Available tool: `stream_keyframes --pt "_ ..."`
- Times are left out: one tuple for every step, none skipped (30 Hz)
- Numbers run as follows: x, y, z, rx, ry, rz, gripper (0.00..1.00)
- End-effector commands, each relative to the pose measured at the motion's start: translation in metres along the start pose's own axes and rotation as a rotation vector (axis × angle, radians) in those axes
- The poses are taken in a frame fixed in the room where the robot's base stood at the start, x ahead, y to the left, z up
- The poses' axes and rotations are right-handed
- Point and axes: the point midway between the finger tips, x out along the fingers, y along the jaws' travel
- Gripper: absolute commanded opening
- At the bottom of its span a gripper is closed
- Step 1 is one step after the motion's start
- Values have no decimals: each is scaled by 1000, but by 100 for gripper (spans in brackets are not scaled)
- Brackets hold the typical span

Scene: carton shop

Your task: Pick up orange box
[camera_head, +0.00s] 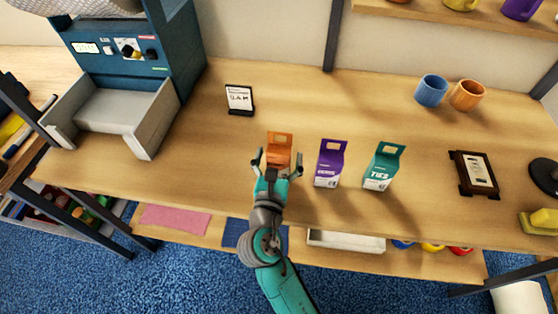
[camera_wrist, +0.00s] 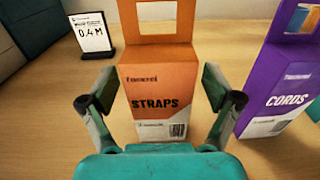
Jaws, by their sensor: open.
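The orange box (camera_head: 280,145) stands upright on the wooden table, with a cut-out handle tab on top. In the wrist view the orange box (camera_wrist: 158,85) reads "STRAPS" and faces me. My gripper (camera_head: 277,165) is open in front of it. In the wrist view my gripper (camera_wrist: 160,90) has one finger at each side of the box's lower part, with a visible gap on the left; the right finger is very close to the box edge, and I cannot tell if it touches. The lowest edge of the box is partly hidden by my gripper.
A purple box (camera_head: 329,164) stands close on the right, with a teal box (camera_head: 382,167) beyond it. A small sign (camera_head: 240,98) stands behind left. A grey tray (camera_head: 120,118) juts from a blue machine (camera_head: 130,50). Two mugs stand at the back right.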

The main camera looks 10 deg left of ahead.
Motion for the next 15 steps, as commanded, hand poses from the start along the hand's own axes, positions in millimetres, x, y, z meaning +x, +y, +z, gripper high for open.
stream_keyframes --pt "1 0 0 0 0 0 90" --pt "1 0 0 0 0 0 90" --pt "1 0 0 0 1 0 90" --pt "1 0 0 0 1 0 90" --pt "1 0 0 0 1 0 90" --pt "1 0 0 0 1 0 90" --pt "1 0 0 0 1 0 85" --pt "1 0 0 0 1 0 77" --pt "1 0 0 0 1 0 67" --pt "1 0 0 0 1 0 60" --pt "1 0 0 0 1 0 52" --pt "1 0 0 0 1 0 42" --pt "1 0 0 0 1 0 35" --pt "1 0 0 0 1 0 27" --pt "1 0 0 0 1 0 21"
